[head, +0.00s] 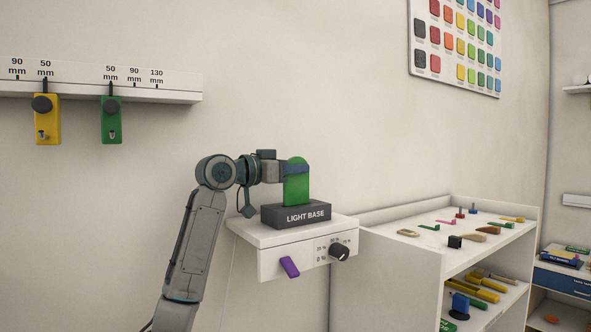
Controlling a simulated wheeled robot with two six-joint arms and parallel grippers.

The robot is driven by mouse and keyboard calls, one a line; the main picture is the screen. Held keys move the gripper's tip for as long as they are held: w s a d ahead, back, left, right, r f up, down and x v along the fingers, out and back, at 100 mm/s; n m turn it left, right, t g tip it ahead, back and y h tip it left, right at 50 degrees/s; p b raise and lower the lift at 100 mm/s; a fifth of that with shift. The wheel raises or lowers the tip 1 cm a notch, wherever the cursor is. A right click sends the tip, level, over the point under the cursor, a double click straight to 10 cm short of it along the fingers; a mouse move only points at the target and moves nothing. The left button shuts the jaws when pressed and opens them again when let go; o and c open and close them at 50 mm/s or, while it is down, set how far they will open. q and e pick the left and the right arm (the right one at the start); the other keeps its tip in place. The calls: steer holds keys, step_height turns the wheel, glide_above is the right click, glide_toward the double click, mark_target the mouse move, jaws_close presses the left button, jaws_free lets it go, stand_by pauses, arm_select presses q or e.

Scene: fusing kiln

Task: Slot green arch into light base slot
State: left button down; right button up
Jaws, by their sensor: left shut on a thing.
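The green arch (297,190) is an upright flat piece with a rounded top. It stands over the dark block labelled LIGHT BASE (290,217). Its lower edge meets the top of the block in this view; whether it sits inside the slot I cannot tell. My left gripper (296,169) comes in from the left and is shut on the arch near its upper part. The slot itself is hidden. My right gripper is not in view.
The base rests on a small white wall shelf (262,238) with a dark knob (339,252) and a purple lever (289,267). A white tool shelf (390,249) stands at right. A rail (180,92) at upper left holds yellow (47,125) and green (111,128) tags.

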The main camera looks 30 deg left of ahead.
arm_select(q)
steer(key=shift+f, duration=1.2)
stand_by(3.1)
